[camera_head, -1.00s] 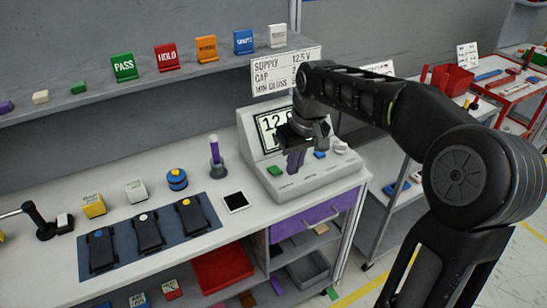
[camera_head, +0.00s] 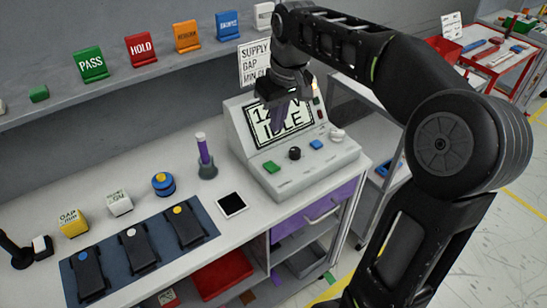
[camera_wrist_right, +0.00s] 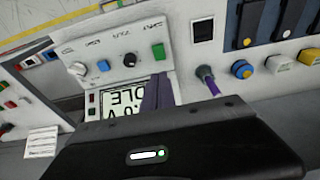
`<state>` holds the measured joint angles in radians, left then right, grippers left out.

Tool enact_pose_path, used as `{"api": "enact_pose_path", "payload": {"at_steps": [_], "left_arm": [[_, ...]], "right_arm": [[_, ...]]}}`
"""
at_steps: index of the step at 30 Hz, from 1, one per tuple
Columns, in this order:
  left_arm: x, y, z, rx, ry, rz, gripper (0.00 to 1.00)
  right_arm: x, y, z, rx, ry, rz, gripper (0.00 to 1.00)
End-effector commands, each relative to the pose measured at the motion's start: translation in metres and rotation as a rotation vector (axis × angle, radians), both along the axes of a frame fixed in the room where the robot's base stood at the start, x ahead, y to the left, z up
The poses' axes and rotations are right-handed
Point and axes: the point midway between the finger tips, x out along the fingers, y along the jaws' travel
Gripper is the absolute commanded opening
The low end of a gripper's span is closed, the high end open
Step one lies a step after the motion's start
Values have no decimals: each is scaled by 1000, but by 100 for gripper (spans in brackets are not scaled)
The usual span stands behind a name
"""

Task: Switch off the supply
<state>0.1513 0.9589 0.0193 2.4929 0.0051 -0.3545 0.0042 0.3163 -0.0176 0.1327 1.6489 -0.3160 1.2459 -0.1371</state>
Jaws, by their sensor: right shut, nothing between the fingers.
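The supply console (camera_head: 320,162) is a light grey unit with a sloped screen (camera_head: 265,138); the screen reads "IDLE" under a partly hidden voltage line. On its front panel are a green button (camera_head: 271,167), a black knob (camera_head: 295,153), a blue button (camera_head: 316,145) and a white knob (camera_head: 337,134). My right gripper (camera_head: 279,112) is shut and empty, in front of the screen and above the panel, apart from the controls. Its purple fingers (camera_wrist_right: 157,93) cover part of the screen in the right wrist view, where the black knob (camera_wrist_right: 130,60) and green button (camera_wrist_right: 158,50) show clear.
A purple-handled tool in a holder (camera_head: 206,160) stands left of the console. A tablet (camera_head: 231,205) and a dark mat (camera_head: 74,281) with several black devices lie on the bench. A shelf with coloured signs (camera_head: 142,49) runs behind. A purple drawer (camera_head: 315,209) is below.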

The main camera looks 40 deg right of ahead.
Motion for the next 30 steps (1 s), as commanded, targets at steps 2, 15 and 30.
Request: {"api": "enact_pose_path", "payload": {"at_steps": [2, 15, 30], "left_arm": [[0, 0, 1, 0, 0, 0, 36], [-1, 1, 11, 2, 4, 1, 36], [-3, 1, 21, 6, 8, 2, 36]], "right_arm": [[1, 0, -6, 0, 3, 0, 0], [15, 0, -79, 1, 7, -1, 0], [12, 0, -134, 0, 0, -1, 0]]}}
